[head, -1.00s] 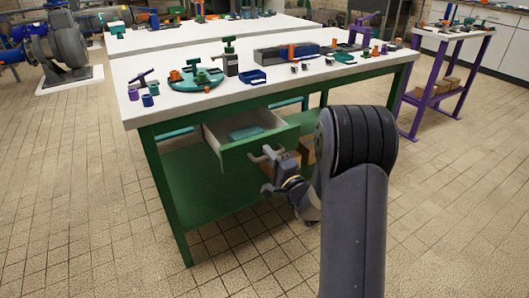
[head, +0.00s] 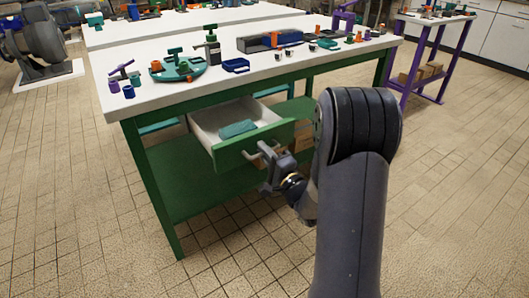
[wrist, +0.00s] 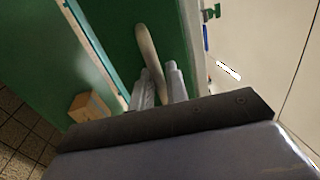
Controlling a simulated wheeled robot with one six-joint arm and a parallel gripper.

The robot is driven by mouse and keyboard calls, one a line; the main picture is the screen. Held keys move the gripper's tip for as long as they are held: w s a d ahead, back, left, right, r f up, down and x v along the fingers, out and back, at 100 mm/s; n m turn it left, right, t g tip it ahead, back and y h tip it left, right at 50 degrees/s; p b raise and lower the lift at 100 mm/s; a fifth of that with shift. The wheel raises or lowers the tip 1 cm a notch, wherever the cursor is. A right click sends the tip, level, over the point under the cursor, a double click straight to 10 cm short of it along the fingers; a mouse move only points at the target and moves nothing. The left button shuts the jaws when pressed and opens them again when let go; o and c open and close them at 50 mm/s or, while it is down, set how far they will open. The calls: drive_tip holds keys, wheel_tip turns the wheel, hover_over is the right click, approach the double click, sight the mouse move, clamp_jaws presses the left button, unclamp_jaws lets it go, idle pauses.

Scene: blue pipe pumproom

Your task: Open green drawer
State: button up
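The green drawer (head: 232,153) under the white-topped green workbench stands pulled out. Its pale inside shows, with a teal folded item (head: 238,129) lying in it. A light bar handle (head: 258,152) is on its front. My gripper (head: 266,160) is at this handle, in front of the drawer. In the wrist view the curved handle (wrist: 148,48) passes between my two grey fingers (wrist: 160,85), which lie close on either side of it. The green drawer front (wrist: 118,28) is behind the handle there. My arm hides part of the bench's right side.
The bench top (head: 160,105) bears several small tools and parts, including a teal round base (head: 178,72). A green lower shelf (head: 190,180) with cardboard boxes lies below the drawer. A purple-legged table (head: 462,50) stands at the right. The tiled floor in front is clear.

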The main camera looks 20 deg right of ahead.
drive_tip(key=shift+s, duration=0.1)
drive_tip(key=p+v, duration=0.1)
drive_tip(key=v, duration=0.9)
drive_tip(key=shift+s, duration=0.3)
drive_tip(key=shift+w+f, duration=0.15)
drive_tip(key=b+x, duration=0.1)
drive_tip(key=x, duration=1)
drive_tip(key=shift+d, duration=0.1)
